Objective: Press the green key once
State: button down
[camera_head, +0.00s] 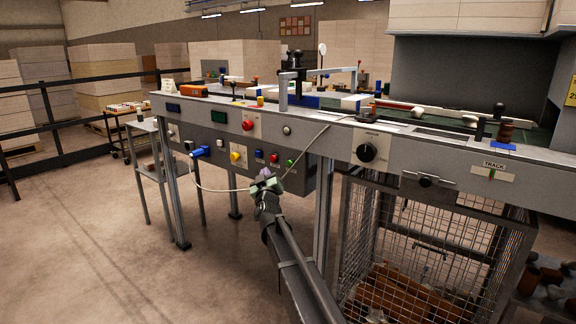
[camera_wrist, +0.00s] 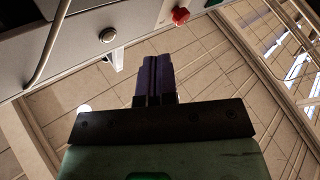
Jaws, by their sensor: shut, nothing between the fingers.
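The green key (camera_head: 290,162) is a small round button on the grey lower front panel (camera_head: 215,150) of the machine, right of a red key (camera_head: 274,158) and a blue key (camera_head: 259,155). My gripper (camera_head: 265,176) is in front of the panel, just below and left of the green key in the head view, and appears apart from it. In the wrist view its dark purple fingers (camera_wrist: 155,78) are together with nothing between them. The green key cannot be made out in the wrist view.
A pale cable (camera_head: 308,150) hangs across the front near my gripper. A yellow knob (camera_head: 238,157), a red mushroom button (camera_head: 247,126) and a black dial (camera_head: 367,152) are close by. A wire cage (camera_head: 425,255) stands at lower right.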

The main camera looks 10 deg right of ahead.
aim_at(290, 163)
jog(key=w+d, duration=0.5)
jog(key=d, duration=0.1)
jog(key=shift+w+d, duration=0.35)
jog(key=shift+w, duration=0.1)
dwell(1.9)
jog(key=shift+w+d, duration=0.2)
jog(key=shift+d, duration=0.05)
jog(key=shift+w+d, duration=0.25)
jog(key=shift+d, duration=0.1)
dwell(0.7)
jog(key=shift+s+a, duration=0.55)
jog(key=shift+a, duration=0.05)
jog(key=shift+a, duration=0.1)
